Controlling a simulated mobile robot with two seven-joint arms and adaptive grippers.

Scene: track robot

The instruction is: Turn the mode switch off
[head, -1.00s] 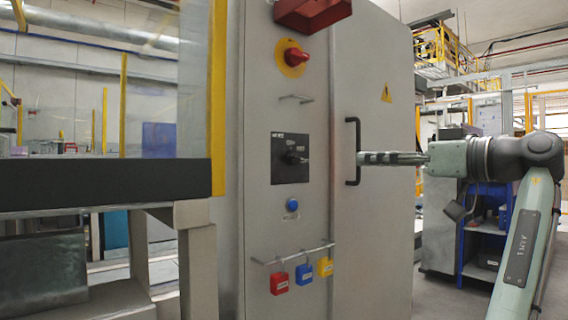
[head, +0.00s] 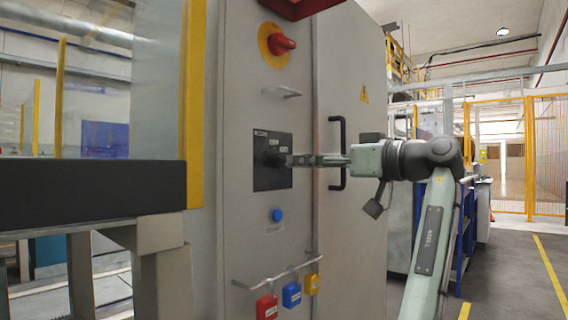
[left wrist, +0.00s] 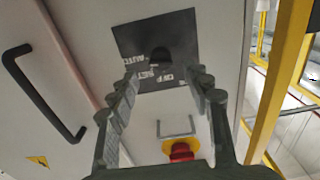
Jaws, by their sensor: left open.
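The mode switch is a black knob (head: 268,157) on a square black plate (head: 265,180) on the grey cabinet front. In the left wrist view the knob (left wrist: 160,57) sits in the plate, which shows upside-down labels AUTO, SET and OFF. Which label the knob points to is unclear. My left gripper (head: 290,160) reaches in from the right with its fingertips at the knob, partly covering it. In the left wrist view its open fingers (left wrist: 163,74) stand on either side below the knob. Contact cannot be told. My right gripper is out of view.
A red knob on a yellow disc (head: 278,43) and a metal loop handle (head: 282,92) are above the switch. A blue button (head: 277,215) and hanging red, blue and yellow padlocks (head: 291,294) are below. A black door handle (head: 341,152) stands near my gripper.

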